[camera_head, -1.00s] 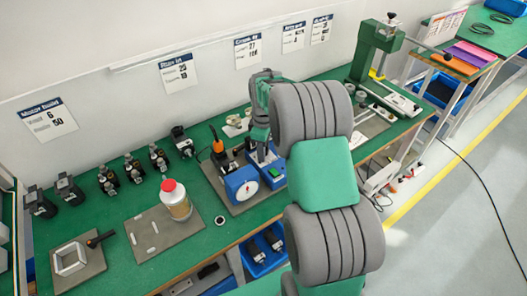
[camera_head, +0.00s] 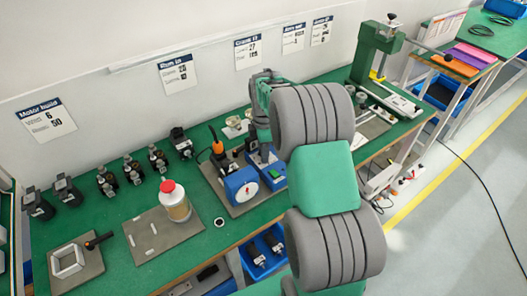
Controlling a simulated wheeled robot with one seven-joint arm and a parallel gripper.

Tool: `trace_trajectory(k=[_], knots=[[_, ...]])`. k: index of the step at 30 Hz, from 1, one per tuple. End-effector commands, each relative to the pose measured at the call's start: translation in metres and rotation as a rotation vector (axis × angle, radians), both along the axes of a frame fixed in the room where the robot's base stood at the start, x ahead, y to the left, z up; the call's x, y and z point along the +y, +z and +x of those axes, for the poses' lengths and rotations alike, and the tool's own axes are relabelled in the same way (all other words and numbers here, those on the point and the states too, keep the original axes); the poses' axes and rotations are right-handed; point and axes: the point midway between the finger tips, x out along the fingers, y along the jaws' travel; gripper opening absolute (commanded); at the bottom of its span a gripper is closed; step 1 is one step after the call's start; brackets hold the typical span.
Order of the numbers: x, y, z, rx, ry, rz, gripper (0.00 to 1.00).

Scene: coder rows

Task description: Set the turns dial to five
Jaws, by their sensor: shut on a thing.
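A blue winder unit (camera_head: 241,186) with a round white face on its front stands on a grey plate on the green bench. A second blue box (camera_head: 265,163) with a small pale part on top stands just right of it. My gripper (camera_head: 258,147) points down at the top of this second box. It is shut on a small part there that I take to be the turns dial. The fingertips and that part are too small and partly covered to make out, and I cannot read the dial's number.
An orange-handled tool (camera_head: 216,146) stands close left of the gripper. Several black motor parts line the wall side. A green press (camera_head: 376,52) stands at the far right of the bench.

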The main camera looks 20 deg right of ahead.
Motion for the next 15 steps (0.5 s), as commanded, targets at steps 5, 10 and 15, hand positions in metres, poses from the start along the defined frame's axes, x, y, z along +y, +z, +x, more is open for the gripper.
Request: trace_trajectory(k=[5, 10, 15], knots=[[-0.0001, 0.0022, 0.0016, -0.005, 0.002, -0.001, 0.0], [-0.0001, 0.0023, 0.0016, -0.005, 0.002, -0.001, 0.36], [-0.0001, 0.0014, 0.001, -0.003, 0.001, -0.001, 0.42]])
